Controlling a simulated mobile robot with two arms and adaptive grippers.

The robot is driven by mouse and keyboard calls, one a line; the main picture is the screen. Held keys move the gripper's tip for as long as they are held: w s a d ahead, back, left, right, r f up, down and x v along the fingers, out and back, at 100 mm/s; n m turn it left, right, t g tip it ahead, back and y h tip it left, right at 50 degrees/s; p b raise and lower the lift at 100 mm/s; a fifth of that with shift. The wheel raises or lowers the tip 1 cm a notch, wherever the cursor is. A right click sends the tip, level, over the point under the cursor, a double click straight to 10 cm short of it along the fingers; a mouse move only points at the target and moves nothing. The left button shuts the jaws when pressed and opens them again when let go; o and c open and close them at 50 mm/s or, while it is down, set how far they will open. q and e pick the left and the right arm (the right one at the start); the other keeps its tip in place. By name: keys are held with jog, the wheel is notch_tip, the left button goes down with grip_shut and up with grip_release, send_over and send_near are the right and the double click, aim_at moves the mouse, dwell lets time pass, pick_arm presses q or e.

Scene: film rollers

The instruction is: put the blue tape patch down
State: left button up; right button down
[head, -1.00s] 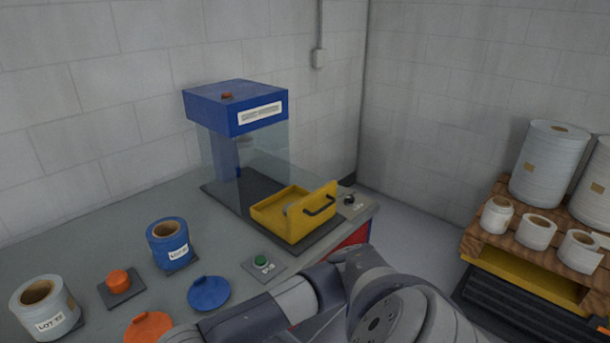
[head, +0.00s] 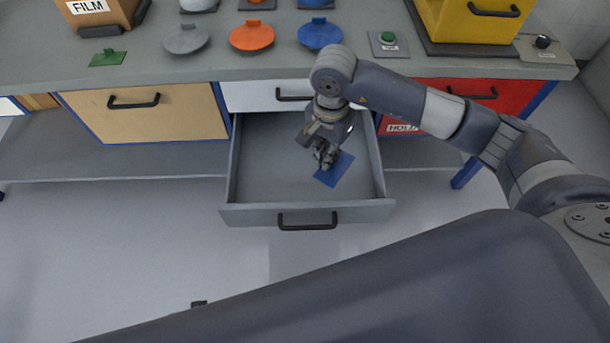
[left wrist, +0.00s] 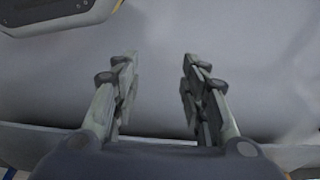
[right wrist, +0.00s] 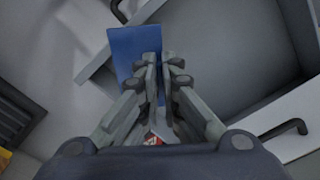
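The blue tape patch (head: 337,170) is a flat blue rectangle at the right side of the open grey drawer (head: 265,170) in the head view. My right gripper (head: 326,158) reaches over the drawer and is shut on one end of the patch. In the right wrist view the patch (right wrist: 133,50) sticks out beyond the closed fingertips (right wrist: 158,62). I cannot tell whether the patch touches the drawer floor. My left gripper (left wrist: 158,75) is open and empty in the left wrist view, over a plain grey surface.
The drawer's front wall and black handle (head: 307,222) stand out from the bench. On the bench are a green patch (head: 108,58), grey, orange (head: 252,34) and blue (head: 320,33) discs, a green button (head: 387,40) and a yellow box (head: 470,25). The left of the drawer is clear.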

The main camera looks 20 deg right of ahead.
jog(key=w+f+m+b, duration=0.5)
jog(key=f+m+b, duration=0.15)
jog(key=b, duration=0.25)
pick_arm(q)
notch_tip(320, 180, up, 9)
jog(key=w+t+b, duration=0.1)
jog(key=w+b, duration=0.1)
jog(key=b, duration=0.5)
pick_arm(e)
jog(key=m, duration=0.4)
send_over(305, 179)
notch_tip(305, 179, down, 7)
notch_tip(305, 179, down, 4)
jog(key=shift+r+b, duration=0.25)
jog(key=shift+b, duration=0.35)
notch_tip(305, 179, down, 4)
jog(key=shift+r+b, duration=0.1)
jog(key=shift+b, duration=0.3)
pick_arm(q)
jog(key=w+d+r+t+h, duration=0.1)
jog(key=w+d+t, duration=0.1)
jog(key=w+t, duration=0.2)
jog(key=w, duration=0.3)
jog(key=shift+d+r, duration=0.15)
jog(key=shift+r, duration=0.1)
jog(key=shift+w+r, duration=0.1)
jog(key=shift+w, duration=0.15)
